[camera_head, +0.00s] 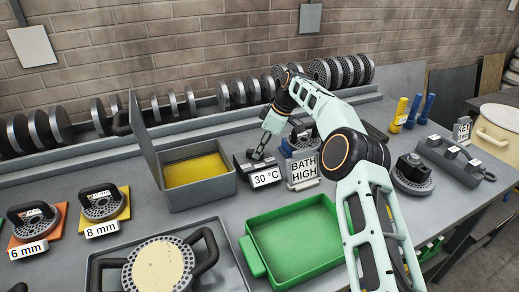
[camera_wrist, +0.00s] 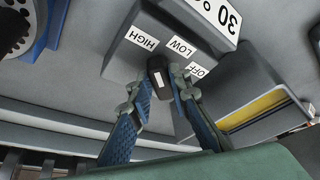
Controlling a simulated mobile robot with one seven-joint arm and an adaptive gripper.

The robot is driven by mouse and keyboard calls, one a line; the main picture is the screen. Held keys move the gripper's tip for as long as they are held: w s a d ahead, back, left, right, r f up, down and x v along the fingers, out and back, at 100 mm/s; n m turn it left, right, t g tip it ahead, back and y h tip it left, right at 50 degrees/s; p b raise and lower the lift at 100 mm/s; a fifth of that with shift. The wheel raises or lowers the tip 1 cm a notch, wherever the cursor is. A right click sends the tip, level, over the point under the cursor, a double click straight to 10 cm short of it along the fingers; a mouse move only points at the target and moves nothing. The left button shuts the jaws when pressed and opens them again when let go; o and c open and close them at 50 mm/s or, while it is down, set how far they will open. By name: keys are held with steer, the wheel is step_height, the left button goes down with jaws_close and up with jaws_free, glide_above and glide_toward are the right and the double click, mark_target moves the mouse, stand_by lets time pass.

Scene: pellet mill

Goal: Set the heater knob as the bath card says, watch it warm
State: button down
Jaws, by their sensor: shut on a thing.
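The bath card (camera_head: 304,167) reads BATH HIGH and stands right of the heater box. The grey heater box (camera_head: 243,164) has a white readout (camera_head: 265,177) showing 30 °C. In the wrist view the box (camera_wrist: 128,50) carries labels HIGH, LOW and OFF around a dark knob (camera_wrist: 157,66). My gripper (camera_wrist: 158,88) is shut on this knob, one finger on each side. In the head view my gripper (camera_head: 260,153) reaches the box from above and hides the knob. The bath (camera_head: 206,194) holds yellow liquid, its lid (camera_head: 147,138) raised.
A green tray (camera_head: 256,260) lies in front of the card. Dies on orange and yellow plates marked 6 mm (camera_head: 35,247) and 8 mm (camera_head: 101,229) stand left. A round die (camera_head: 412,178) and a grey block (camera_head: 452,158) are right. Discs line the back rack.

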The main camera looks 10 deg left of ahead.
steer(key=shift+r, duration=0.1)
stand_by(0.5)
steer(key=c, duration=1.8)
jaws_free()
steer(key=v, duration=0.7)
steer(key=shift+r, duration=0.2)
steer(key=shift+o, duration=0.3)
steer(key=shift+d, duration=0.15)
